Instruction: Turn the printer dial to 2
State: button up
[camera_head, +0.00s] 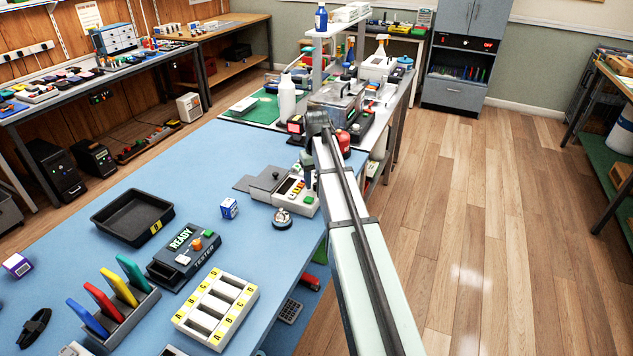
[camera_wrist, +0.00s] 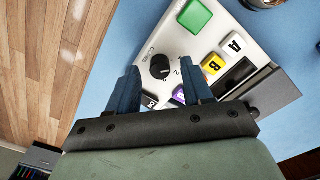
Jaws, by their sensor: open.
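The label printer (camera_head: 283,196) is a white box with coloured buttons at the right edge of the blue table. The wrist view shows its white panel (camera_wrist: 215,32) with a green button (camera_wrist: 195,16), a white A button, a yellow B button and a purple button. The round black dial (camera_wrist: 160,67) has small printed marks beside it; its exact setting is too small to tell. My gripper (camera_wrist: 160,75) is open over the panel, one blue finger on each side of the dial, with gaps. In the head view my gripper (camera_head: 308,172) is above the printer's right end and hides the dial.
A silver bell (camera_head: 282,219) stands just in front of the printer. A small blue-and-white box (camera_head: 229,208), a black tray (camera_head: 134,217) and a tester reading READY (camera_head: 184,256) are to the left. A red rounded object (camera_head: 343,141) is behind my wrist. Wooden floor lies right of the table.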

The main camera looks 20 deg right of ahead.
jog(key=shift+f, duration=0.4)
grip_shut()
dwell(0.4)
